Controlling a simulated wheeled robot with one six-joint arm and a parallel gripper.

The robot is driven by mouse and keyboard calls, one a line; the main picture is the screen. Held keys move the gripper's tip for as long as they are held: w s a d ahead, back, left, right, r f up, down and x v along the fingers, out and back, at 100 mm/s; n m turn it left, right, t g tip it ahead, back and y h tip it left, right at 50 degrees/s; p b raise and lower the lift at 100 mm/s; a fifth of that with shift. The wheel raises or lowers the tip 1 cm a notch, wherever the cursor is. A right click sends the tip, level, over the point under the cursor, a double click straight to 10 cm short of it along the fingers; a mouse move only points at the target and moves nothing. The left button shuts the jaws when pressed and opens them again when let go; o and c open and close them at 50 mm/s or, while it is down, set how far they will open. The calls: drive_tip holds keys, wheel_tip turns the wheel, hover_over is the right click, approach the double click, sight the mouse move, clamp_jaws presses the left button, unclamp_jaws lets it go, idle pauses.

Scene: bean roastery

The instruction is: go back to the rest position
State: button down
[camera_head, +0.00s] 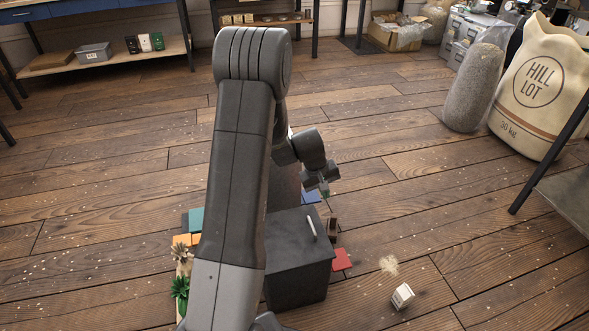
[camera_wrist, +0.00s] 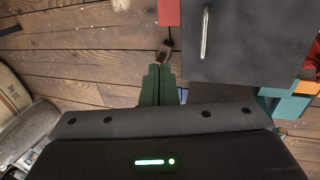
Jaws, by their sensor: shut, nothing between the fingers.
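My gripper (camera_head: 322,190) hangs at the end of my bent arm, right of the upper arm link in the head view. In the wrist view its two green fingers (camera_wrist: 157,85) lie together, shut, with nothing held between them. The fingertips point toward a small brown object (camera_wrist: 163,52), which also shows in the head view (camera_head: 332,228). Part of my arm hides the area behind it in the head view.
A dark grey box (camera_head: 300,290) with a pale bar on top stands beside my arm, with coloured pieces around it, one red (camera_head: 342,259). A small white carton (camera_head: 402,296) lies on the floor near spilled grains (camera_head: 389,265). A large sack (camera_head: 535,95) stands upper right.

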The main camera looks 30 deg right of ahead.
idle(0.3)
drive_tip(key=b, duration=0.5)
hover_over(319, 230)
drive_tip(key=a, duration=0.1)
drive_tip(key=f, duration=1.2)
drive_tip(key=shift+a+f, duration=0.15)
drive_tip(key=shift+a, duration=0.05)
drive_tip(key=shift+w+a+f+b, duration=0.2)
drive_tip(key=shift+f+b, duration=0.4)
drive_tip(key=shift+f, duration=0.15)
drive_tip(key=shift+r, duration=0.1)
